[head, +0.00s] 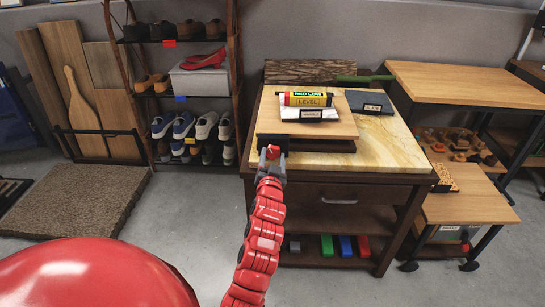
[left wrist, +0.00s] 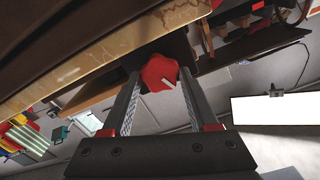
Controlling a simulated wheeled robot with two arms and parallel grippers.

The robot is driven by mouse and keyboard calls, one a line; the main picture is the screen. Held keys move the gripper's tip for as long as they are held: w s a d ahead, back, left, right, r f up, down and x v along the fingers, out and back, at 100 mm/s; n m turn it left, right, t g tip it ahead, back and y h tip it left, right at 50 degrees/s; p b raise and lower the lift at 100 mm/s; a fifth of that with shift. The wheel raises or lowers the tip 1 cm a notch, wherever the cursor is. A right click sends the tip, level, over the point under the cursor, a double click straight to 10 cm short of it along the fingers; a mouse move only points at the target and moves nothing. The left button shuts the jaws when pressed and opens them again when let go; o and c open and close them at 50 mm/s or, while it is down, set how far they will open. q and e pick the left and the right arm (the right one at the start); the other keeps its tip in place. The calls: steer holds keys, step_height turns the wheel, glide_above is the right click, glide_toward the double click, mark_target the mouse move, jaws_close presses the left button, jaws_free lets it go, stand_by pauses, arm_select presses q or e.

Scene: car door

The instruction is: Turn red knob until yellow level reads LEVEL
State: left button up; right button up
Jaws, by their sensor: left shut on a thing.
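The red knob (head: 273,150) sits at the front left edge of a wooden platform (head: 345,126) on a marble-topped cabinet. It shows larger in the left wrist view (left wrist: 160,72), with a pale mark on its face. My left gripper (head: 272,160) is shut on the knob, one finger on each side. The yellow level (head: 306,101) lies on a white block on the platform. Its top bears a red and black label reading "RED LOW", and its front reads "LEVEL". My right gripper is not in view.
A dark book-like block (head: 369,102) lies right of the platform, with a green-handled item (head: 364,78) behind it. The cabinet (head: 340,175) has a drawer and lower shelves with coloured blocks. A shoe rack (head: 185,85) stands left; a wooden table (head: 470,82) stands right.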

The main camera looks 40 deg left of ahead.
arm_select(q)
steer(key=o, duration=1.4)
steer(key=shift+s+d, duration=0.1)
steer(key=shift+p+v, duration=1.2)
steer(key=shift+v, duration=7.4)
steer(key=shift+d+f, duration=0.1)
